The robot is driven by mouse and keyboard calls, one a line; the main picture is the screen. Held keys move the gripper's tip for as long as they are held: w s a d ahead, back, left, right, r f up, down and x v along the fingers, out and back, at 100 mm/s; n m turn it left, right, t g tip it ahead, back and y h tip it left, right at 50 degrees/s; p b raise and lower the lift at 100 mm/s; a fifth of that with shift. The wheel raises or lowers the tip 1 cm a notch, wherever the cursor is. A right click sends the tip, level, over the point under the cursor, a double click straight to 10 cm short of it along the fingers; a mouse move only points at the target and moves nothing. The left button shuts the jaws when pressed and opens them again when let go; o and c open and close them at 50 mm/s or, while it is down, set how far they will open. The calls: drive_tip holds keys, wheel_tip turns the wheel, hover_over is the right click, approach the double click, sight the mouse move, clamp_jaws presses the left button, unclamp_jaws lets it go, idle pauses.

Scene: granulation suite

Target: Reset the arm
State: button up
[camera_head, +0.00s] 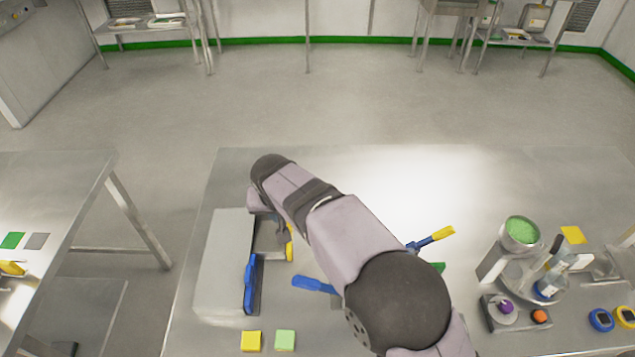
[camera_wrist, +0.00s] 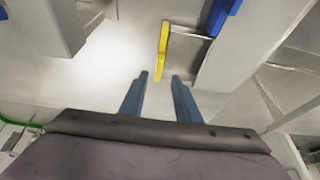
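My gripper (camera_wrist: 160,76) shows in the wrist view with its two blue-grey fingers apart and nothing between them. Beyond the fingertips is a yellow bar (camera_wrist: 162,50) on the side of a grey metal box; a gap seems to lie between, though the depth is hard to judge. In the head view my arm reaches from the lower right across the table to the grey box (camera_head: 222,265). My gripper is mostly hidden there, close to the box's yellow bar (camera_head: 289,245). A blue handle (camera_head: 251,283) stands on the box's near right side.
A blue-handled item (camera_head: 313,285) and a blue-and-yellow tool (camera_head: 432,240) lie beside my arm. Yellow (camera_head: 251,341) and green (camera_head: 285,340) squares lie at the front. A bowl of green granules (camera_head: 521,231) and bottles stand at right. The table's back right is clear.

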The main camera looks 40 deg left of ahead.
drive_tip(key=w+d+r+m+b, duration=0.1)
drive_tip(key=w+d, duration=0.3)
drive_tip(key=d, duration=0.5)
drive_tip(key=w+d+r+m+h, duration=0.1)
drive_tip(key=w+d, duration=0.4)
drive_tip(key=d, duration=0.5)
drive_tip(key=w+d+r+m+b, duration=0.1)
drive_tip(key=w+d, duration=0.3)
drive_tip(key=d, duration=0.5)
drive_tip(key=shift+w+d+m+g+b, duration=0.3)
drive_tip(key=shift+d+m+b, duration=0.1)
drive_tip(key=shift+m, duration=0.5)
drive_tip(key=d+m+h+p, duration=0.1)
drive_tip(key=d, duration=1.1)
drive_tip(key=s+d+f+m+g+h+p, duration=0.1)
drive_tip(key=s+d+f+m+g+p, duration=0.15)
drive_tip(key=s+d, duration=1.35)
wheel_tip(320, 180, up, 14)
drive_tip(key=w+d+p, duration=0.1)
drive_tip(key=w+p, duration=0.2)
drive_tip(key=p, duration=1.1)
drive_tip(key=shift+m, duration=0.35)
wheel_tip(320, 180, down, 6)
drive_tip(key=b, duration=0.5)
drive_tip(key=shift+s+r, duration=0.15)
drive_tip(key=shift+r, duration=0.1)
